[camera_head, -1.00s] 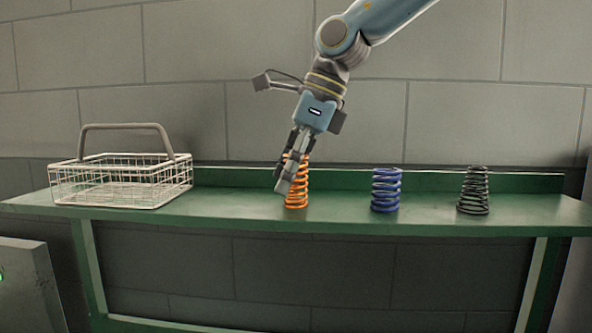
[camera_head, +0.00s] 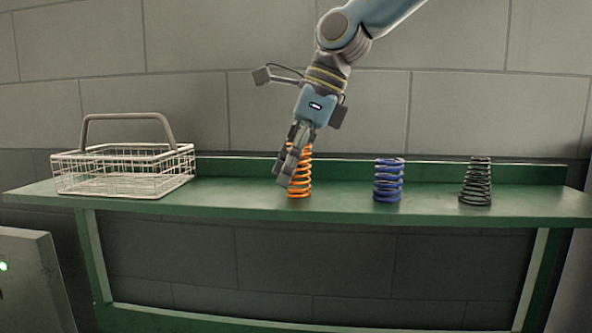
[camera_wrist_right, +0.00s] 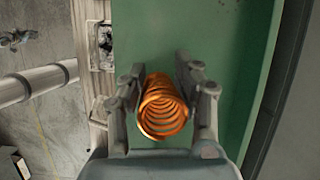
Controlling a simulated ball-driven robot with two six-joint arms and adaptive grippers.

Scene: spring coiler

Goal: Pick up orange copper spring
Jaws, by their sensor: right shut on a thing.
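The orange copper spring (camera_head: 301,186) stands upright on the green bench, near its middle. My right gripper (camera_head: 289,173) reaches down from above, and its fingers cover part of the spring's left side in the head view. In the right wrist view the orange spring (camera_wrist_right: 162,108) lies between the two fingers of my right gripper (camera_wrist_right: 162,92). The gripper is shut on it. The spring's foot appears to be at the bench top; I cannot tell if it touches. My left gripper is not in view.
A blue spring (camera_head: 388,180) and a dark grey spring (camera_head: 476,182) stand to the right on the green bench (camera_head: 430,208). A white wire basket (camera_head: 125,172) with a raised grey handle stands at the left. Bench between basket and orange spring is clear.

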